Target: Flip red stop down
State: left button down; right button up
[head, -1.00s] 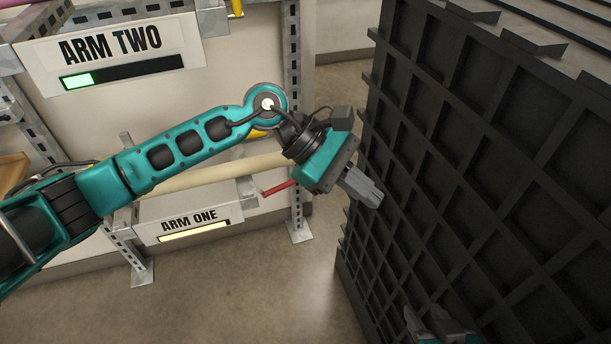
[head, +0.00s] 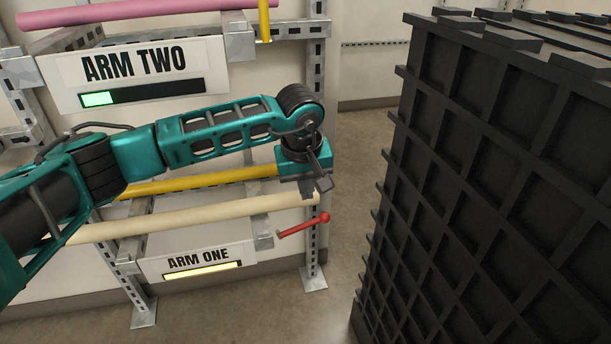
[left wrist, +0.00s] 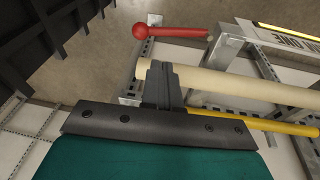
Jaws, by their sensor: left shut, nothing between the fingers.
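The red stop (head: 304,225) is a red rod with a ball at its end, on the rack's lower arm near the ARM ONE sign. In the head view it slants up to the right, with the ball at its right end. It also shows at the top of the left wrist view (left wrist: 168,31). My left gripper (head: 322,190) is shut and empty. It is just above the stop in the head view, near the end of a cream pipe (head: 195,220). In the left wrist view its fingers (left wrist: 160,70) overlap the cream pipe, apart from the red stop. My right gripper is not in view.
A yellow pipe (head: 205,183) lies behind the cream pipe, and a pink pipe (head: 130,10) is higher on the rack. The ARM ONE sign (head: 198,262) and ARM TWO sign (head: 135,75) hang on the rack. A large black gridded block (head: 490,190) stands at right. Floor shows between.

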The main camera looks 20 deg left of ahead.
aim_at(313, 221)
pick_arm(q)
jog(key=f, duration=0.3)
jog(key=d+f, duration=0.1)
jog(key=shift+w+f+b, duration=0.25)
jog(key=shift+f+b, duration=0.1)
jog(key=shift+f, duration=0.05)
jog(key=shift+d+f, duration=0.25)
jog(key=shift+f, duration=0.4)
